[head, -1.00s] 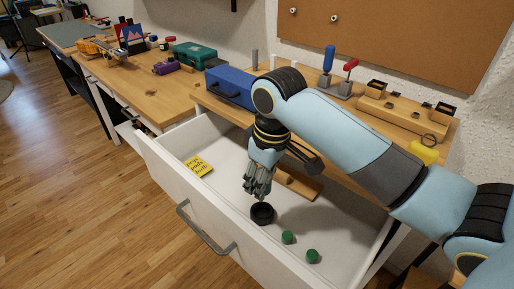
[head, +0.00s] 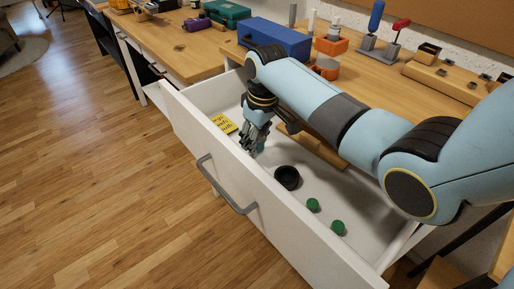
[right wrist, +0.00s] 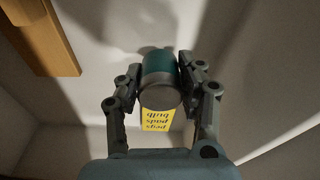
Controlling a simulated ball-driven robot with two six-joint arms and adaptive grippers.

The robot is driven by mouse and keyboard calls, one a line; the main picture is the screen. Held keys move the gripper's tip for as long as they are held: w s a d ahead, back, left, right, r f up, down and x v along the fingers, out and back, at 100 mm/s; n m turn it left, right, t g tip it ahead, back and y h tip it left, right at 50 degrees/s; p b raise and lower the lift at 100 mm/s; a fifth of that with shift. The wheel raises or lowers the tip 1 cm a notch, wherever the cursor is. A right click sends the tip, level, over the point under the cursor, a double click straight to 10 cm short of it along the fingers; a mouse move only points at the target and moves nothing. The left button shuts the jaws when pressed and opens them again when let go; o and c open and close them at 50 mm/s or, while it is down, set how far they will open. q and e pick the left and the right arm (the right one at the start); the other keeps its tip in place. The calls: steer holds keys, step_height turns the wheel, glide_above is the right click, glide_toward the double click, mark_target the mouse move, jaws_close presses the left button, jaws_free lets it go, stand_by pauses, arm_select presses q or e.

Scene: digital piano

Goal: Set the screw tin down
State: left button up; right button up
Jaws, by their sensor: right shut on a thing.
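The screw tin appears to be the teal cylinder with a grey end (right wrist: 160,80) between my right fingers in the right wrist view. My right gripper (head: 254,147) is shut on it, inside the open white drawer (head: 320,243). In the head view the fingers mostly hide the tin. A yellow label card (head: 222,123) lies on the drawer floor just left of the gripper. It also shows beyond the tin in the right wrist view (right wrist: 156,121). I cannot tell whether the tin touches the floor. My left gripper is not in view.
A black round cup (head: 287,177) and two green caps, one nearer (head: 338,228) and one farther (head: 313,205), sit in the drawer to the right. A wooden strip (head: 318,150) lies behind them. A blue box (head: 275,38) stands on the bench above.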

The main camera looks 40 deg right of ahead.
mark_target(261, 137)
steer(key=shift+f, duration=1.3)
steer(key=shift+f+b, duration=0.15)
steer(key=shift+b, duration=0.15)
steer(key=o, duration=1.2)
steer(key=r+p, duration=0.1)
steer(key=r, duration=0.3)
steer(key=s+r+p, duration=0.1)
steer(key=r, duration=0.3)
steer(key=r+p, duration=0.1)
steer(key=r, duration=0.3)
steer(key=shift+s+d+r, duration=0.15)
steer(key=shift+s+d, duration=0.05)
